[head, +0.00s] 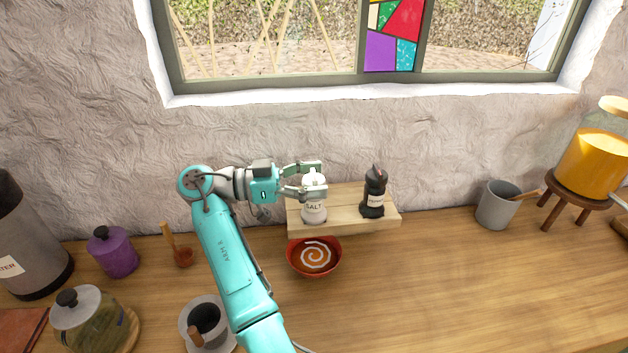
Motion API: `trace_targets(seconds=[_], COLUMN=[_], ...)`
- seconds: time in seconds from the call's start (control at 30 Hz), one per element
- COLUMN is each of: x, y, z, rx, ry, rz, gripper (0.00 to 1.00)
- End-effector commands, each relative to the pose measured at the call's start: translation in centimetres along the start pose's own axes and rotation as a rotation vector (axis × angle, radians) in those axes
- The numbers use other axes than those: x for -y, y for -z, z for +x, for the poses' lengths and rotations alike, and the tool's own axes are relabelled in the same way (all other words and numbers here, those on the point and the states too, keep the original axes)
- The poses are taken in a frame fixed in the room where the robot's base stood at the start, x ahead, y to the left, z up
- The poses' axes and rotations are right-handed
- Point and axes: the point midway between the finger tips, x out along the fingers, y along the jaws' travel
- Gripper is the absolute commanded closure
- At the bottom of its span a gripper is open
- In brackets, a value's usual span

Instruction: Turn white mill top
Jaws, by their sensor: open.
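The white mill (314,209), labelled SALT, stands upright on a light wooden stand (344,222). Its rounded white top (312,180) sits between the fingers of my gripper (310,180). My gripper comes in from the left, with one finger behind the top and one at its front left. The fingers are open; whether either touches the top I cannot tell. The lower finger hides part of the mill's neck. A black mill (374,194) with a pale label stands upright on the same stand, to the right and apart from my gripper.
A red bowl (314,258) with a white spiral sits in front of the stand. A grey cup (497,205) and a yellow pot (590,163) stand at right. The front right counter is clear.

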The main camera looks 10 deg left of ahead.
Motion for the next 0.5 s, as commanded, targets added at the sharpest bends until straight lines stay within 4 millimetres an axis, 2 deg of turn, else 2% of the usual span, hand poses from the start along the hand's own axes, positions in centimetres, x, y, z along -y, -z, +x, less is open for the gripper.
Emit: trace_targets(seconds=[0.5], x=[0.0], y=[8.2], z=[0.0], rx=[0.001], ry=[0.0], rz=[0.002], gripper=[0.28])
